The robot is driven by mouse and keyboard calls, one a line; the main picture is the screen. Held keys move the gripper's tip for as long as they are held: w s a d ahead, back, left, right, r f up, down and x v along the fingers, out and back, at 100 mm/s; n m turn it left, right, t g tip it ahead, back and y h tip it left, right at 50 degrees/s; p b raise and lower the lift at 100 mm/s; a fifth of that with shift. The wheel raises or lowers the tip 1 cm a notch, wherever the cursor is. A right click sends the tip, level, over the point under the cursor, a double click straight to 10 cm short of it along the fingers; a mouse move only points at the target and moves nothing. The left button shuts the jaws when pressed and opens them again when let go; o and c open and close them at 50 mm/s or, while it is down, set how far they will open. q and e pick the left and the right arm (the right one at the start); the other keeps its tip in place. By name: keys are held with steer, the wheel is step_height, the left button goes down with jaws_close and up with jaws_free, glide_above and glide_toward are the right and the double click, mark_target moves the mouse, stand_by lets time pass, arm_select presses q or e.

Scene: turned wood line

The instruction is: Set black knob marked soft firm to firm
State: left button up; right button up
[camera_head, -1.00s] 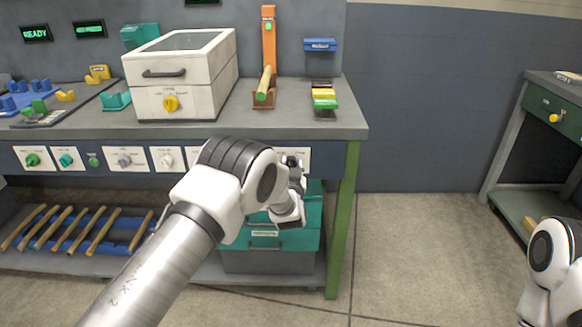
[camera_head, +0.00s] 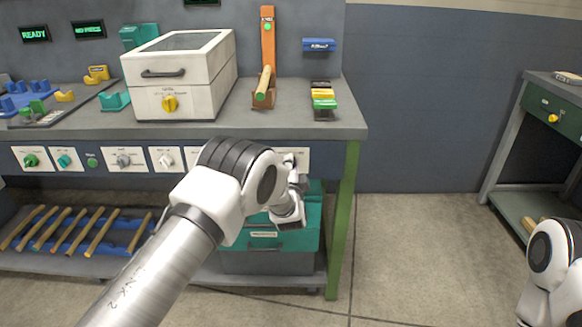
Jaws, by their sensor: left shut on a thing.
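My left gripper (camera_head: 291,166) reaches to the right end of the row of control panels on the front of the workbench (camera_head: 352,131). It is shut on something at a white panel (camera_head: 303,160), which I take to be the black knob. The gripper and my left arm hide the knob, its pointer and the soft and firm marks, so its setting cannot be read. My right gripper is outside the picture; only part of my right arm shows at the lower right edge.
Panels with a green knob (camera_head: 30,160), a teal knob (camera_head: 64,161), a grey knob (camera_head: 124,161) and a white knob (camera_head: 166,160) lie left of the gripper. A teal toolbox (camera_head: 262,241) stands below.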

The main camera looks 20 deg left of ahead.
arm_select(q)
steer(key=shift+m, duration=1.4)
steer(key=o, duration=1.1)
steer(key=shift+d, duration=0.1)
steer(key=shift+o, duration=0.2)
steer(key=shift+s, duration=0.1)
steer(key=v, duration=1.1)
steer(key=shift+s, duration=0.35)
steer(key=shift+d, duration=0.1)
